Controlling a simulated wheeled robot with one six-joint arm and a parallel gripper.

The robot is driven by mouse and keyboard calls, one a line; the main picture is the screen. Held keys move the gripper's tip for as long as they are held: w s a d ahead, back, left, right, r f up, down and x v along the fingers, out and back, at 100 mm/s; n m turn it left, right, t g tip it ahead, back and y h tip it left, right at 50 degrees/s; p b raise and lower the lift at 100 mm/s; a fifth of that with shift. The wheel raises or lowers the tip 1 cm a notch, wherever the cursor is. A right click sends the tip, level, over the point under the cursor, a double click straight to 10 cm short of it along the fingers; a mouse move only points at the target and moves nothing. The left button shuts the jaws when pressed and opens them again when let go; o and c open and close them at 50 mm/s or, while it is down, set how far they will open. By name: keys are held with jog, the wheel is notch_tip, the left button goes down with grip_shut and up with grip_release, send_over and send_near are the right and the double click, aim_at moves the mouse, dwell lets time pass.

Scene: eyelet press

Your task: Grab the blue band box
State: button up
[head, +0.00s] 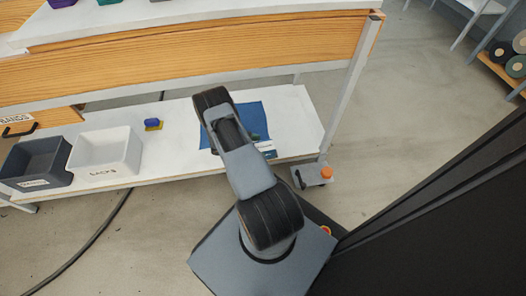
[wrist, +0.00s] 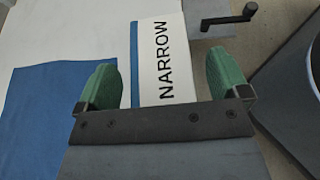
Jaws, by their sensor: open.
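No box plainly marked as the blue band box can be made out. A white piece lettered NARROW, with a blue strip along its left edge (wrist: 160,65), lies between and beyond my fingertips in the wrist view; I cannot tell whether it is a box or a flat label. My gripper (wrist: 163,60) is open, its two green fingers apart with nothing held between them. In the head view my arm hides most of the gripper.
A blue mat (head: 250,112) lies under my arm on the lower shelf (head: 295,120); it also shows in the wrist view (wrist: 40,115). A dark bin (head: 37,163) and a white bin (head: 105,152) stand at left. The wooden upper level (head: 200,50) overhangs behind.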

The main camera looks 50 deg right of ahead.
jog(key=c, duration=1.1)
jog(key=shift+r, duration=0.1)
